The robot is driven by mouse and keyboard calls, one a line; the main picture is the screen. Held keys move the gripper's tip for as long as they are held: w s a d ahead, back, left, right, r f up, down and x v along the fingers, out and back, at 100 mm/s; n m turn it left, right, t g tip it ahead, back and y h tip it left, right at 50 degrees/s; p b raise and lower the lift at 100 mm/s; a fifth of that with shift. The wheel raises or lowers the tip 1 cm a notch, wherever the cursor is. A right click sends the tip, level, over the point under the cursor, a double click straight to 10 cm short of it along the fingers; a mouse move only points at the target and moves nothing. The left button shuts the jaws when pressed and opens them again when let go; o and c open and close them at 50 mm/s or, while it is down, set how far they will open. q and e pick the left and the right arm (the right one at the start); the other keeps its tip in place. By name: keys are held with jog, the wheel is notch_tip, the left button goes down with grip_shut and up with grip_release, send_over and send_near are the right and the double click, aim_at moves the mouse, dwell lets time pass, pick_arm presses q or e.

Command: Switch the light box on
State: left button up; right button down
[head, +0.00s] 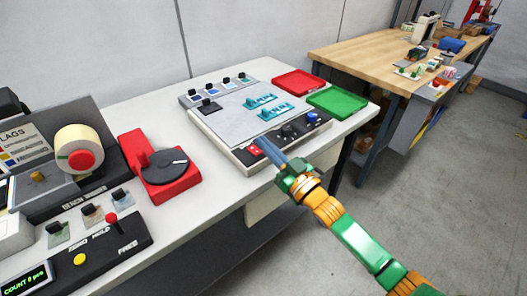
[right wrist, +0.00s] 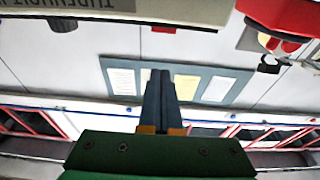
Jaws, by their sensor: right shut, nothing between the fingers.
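The light box (head: 228,120) stands on the white bench in the head view, with a pale grey top and a dark front panel. A red rocker switch (head: 254,150) sits at the left end of that panel, with dark knobs (head: 291,131) and a blue button (head: 312,117) to its right. My right gripper (head: 262,142) is shut and empty, its blue-grey fingertips close beside the red switch; I cannot tell whether they touch it. In the right wrist view the shut fingers (right wrist: 160,76) point away from the camera. My left gripper is not in view.
Teal pieces (head: 268,106) lie on the light box. A red tray (head: 299,83) and a green tray (head: 338,102) are at its right. A red device with a black disc (head: 165,166) and the rewinder panel (head: 100,245) stand left. A wooden table (head: 370,50) is behind.

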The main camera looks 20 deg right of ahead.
aim_at(263, 160)
jog(key=shift+x, duration=0.8)
notch_tip(263, 160, down, 3)
jog(key=shift+s+f, duration=0.1)
jog(key=shift+s, duration=0.05)
jog(key=shift+s+d+f, duration=0.15)
jog(key=shift+f, duration=0.3)
